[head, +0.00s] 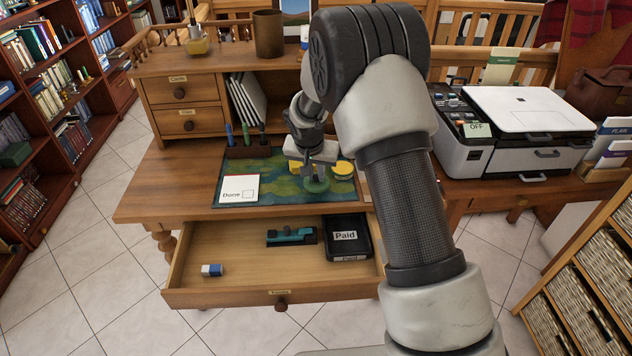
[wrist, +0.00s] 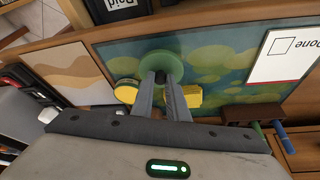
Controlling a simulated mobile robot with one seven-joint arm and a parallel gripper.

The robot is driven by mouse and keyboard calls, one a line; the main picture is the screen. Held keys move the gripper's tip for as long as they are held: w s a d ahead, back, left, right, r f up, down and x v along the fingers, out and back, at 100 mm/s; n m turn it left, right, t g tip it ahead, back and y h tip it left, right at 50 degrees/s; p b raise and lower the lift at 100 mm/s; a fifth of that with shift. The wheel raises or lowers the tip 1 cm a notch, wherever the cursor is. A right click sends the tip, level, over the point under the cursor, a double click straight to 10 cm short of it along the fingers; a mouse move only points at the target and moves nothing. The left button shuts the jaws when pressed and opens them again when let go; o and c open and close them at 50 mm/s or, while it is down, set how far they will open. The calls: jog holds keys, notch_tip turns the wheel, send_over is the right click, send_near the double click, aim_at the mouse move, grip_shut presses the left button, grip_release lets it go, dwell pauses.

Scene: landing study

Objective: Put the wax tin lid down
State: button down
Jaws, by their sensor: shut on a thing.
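My gripper (head: 318,172) points down over the patterned desk mat (head: 275,195), its fingers shut on a round green lid (head: 317,187), which I take for the wax tin lid. In the wrist view, my gripper (wrist: 161,80) holds the green lid (wrist: 160,57) near its dark middle, partly covered by the fingers. I cannot tell whether the lid touches the mat. A round yellow tin (head: 344,169) stands beside the gripper on the right; it also shows in the wrist view (wrist: 126,91). Another yellow thing (wrist: 195,97) is partly hidden by the fingers.
A white "Done" card (head: 238,189) lies on the mat's left. A pen holder (head: 247,150) stands behind it. The open drawer (head: 215,248) in front holds an eraser (head: 212,270), a teal tool (head: 291,236) and a black "Paid" tray (head: 347,249). A printer (head: 510,125) stands right.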

aim_at(316, 180)
jog(key=shift+f, duration=1.45)
jog(key=shift+f+b, duration=0.15)
jog(key=shift+b, duration=0.15)
jog(key=c, duration=1.7)
grip_release()
